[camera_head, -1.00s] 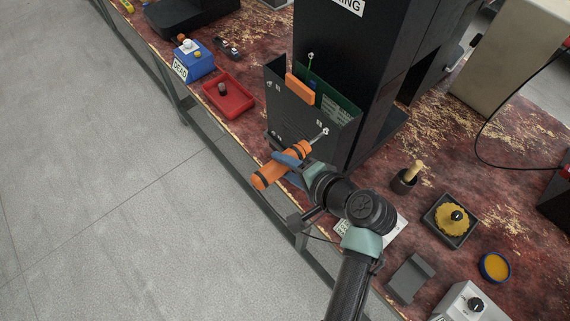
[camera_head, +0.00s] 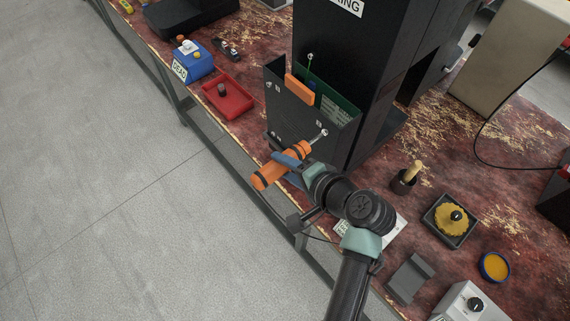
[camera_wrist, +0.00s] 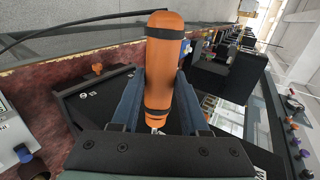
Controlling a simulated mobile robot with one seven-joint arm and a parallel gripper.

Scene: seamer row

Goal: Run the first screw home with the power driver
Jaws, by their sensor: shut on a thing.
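The orange power driver (camera_head: 268,176) with black bands is held in my gripper (camera_head: 291,160) beside the black cabinet's front panel (camera_head: 300,117). Its metal bit points up and right at a screw (camera_head: 324,132) near the panel's right edge; I cannot tell whether tip and screw touch. Another screw head (camera_head: 277,87) shows at the panel's upper left. In the wrist view the driver (camera_wrist: 164,70) lies between the two blue fingers of my gripper (camera_wrist: 160,105), which are closed on it. The tip and the screw are hidden or unclear there.
A green circuit board (camera_head: 335,108) and an orange block (camera_head: 299,88) sit at the panel's top. A red tray (camera_head: 243,101) and blue box (camera_head: 201,66) lie left. A brush holder (camera_head: 404,181), dark tray (camera_head: 462,233) and grey block (camera_head: 409,278) stand right. The floor at left is clear.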

